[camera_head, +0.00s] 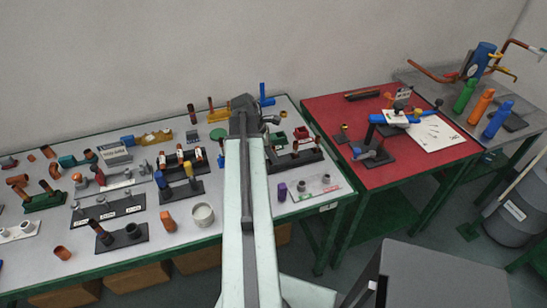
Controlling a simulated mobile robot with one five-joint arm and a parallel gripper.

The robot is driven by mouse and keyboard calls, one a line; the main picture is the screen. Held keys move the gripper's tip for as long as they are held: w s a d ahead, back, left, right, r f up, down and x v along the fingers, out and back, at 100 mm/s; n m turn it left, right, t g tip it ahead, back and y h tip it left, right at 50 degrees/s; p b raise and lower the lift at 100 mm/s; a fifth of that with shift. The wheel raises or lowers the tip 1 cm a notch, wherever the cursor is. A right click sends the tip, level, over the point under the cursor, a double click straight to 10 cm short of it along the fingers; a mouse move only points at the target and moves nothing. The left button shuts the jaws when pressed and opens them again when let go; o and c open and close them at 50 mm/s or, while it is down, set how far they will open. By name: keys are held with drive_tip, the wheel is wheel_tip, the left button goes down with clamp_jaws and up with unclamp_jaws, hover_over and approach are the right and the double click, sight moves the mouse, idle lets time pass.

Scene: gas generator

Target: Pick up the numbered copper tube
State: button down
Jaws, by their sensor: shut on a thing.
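My gripper (245,104) is the dark end of my pale arm, reaching over the middle of the long grey table. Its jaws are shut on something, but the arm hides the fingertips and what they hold. A small copper-coloured piece (283,114) shows just to the right; I cannot tell if it touches the gripper. Copper tubes with pale labels (181,152) stand in a black holder on the left. More labelled tubes stand in another black holder (300,157) right of my arm. The numbers are too small to read.
The grey table (105,268) is crowded with fittings on stands, leaving little free room. A white cup (203,215) stands left of my arm. A red table (395,178) on the right holds a blue fixture (375,135) and a white sheet. A grey barrel (515,215) stands far right.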

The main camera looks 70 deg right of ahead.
wheel_tip(320, 180, up, 10)
drive_tip(key=p, duration=1)
drive_tip(key=shift+r, duration=0.15)
